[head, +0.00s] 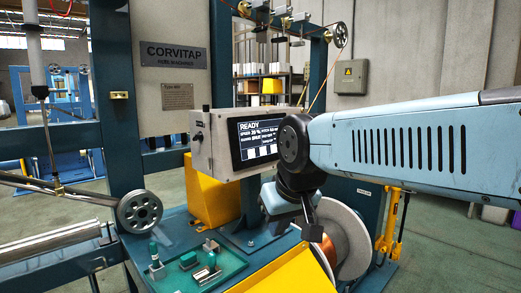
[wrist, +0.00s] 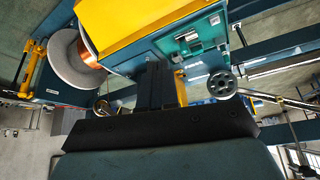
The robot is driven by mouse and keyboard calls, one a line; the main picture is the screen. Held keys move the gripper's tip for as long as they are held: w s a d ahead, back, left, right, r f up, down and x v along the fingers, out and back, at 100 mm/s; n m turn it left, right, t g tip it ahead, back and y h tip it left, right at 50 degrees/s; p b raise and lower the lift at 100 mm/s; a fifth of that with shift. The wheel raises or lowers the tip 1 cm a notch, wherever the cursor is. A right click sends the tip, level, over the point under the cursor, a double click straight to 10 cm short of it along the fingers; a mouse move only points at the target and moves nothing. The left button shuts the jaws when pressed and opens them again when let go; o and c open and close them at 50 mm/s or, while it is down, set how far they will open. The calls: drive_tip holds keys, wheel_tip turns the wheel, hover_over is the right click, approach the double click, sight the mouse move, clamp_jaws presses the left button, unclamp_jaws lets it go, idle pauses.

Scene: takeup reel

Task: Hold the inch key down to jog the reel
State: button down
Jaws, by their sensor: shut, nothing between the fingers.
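The control box (head: 215,148) stands on a post, its dark screen (head: 258,139) reading READY above a row of white blocks. My arm covers the box's right part, and I cannot make out the inch key. The reel (head: 350,240), with white flanges and copper-coloured winding, sits low behind my gripper; it also shows at upper left in the wrist view (wrist: 70,68).
A yellow guard (head: 275,275) lies below my gripper. A green tray (head: 195,270) with small fittings is at lower left, near a grooved pulley (head: 140,211). Blue frame posts stand behind. A thin line runs down from the upper pulley (head: 338,35) behind my arm.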

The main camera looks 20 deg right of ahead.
sight(274, 149)
drive_tip(key=shift+d, duration=0.2)
drive_tip(key=w+d+r+t, duration=0.1)
drive_tip(key=w+d+r, duration=0.25)
drive_tip(key=w, duration=0.45)
drive_tip(key=w+d+r+t, duration=0.15)
drive_tip(key=w+d, duration=0.25)
drive_tip(key=w, duration=0.4)
drive_tip(key=w+d+r+m+h, duration=0.1)
drive_tip(key=w+d+r+h, duration=0.1)
drive_tip(key=w+d, duration=1)
drive_tip(key=d+t, duration=0.1)
drive_tip(key=d, duration=0.2)
drive_tip(key=shift+m+h, duration=0.3)
drive_tip(key=shift+m, duration=0.1)
drive_tip(key=shift+w, duration=0.1)
drive_tip(key=w+a+f, duration=0.1)
drive_tip(key=w+a, duration=0.1)
drive_tip(key=w, duration=0.6)
drive_tip(key=shift+a+f, duration=0.2)
drive_tip(key=shift+a, duration=0.2)
drive_tip(key=shift+w, duration=0.2)
drive_tip(key=shift+w+a, duration=0.15)
drive_tip(key=shift+w, duration=0.1)
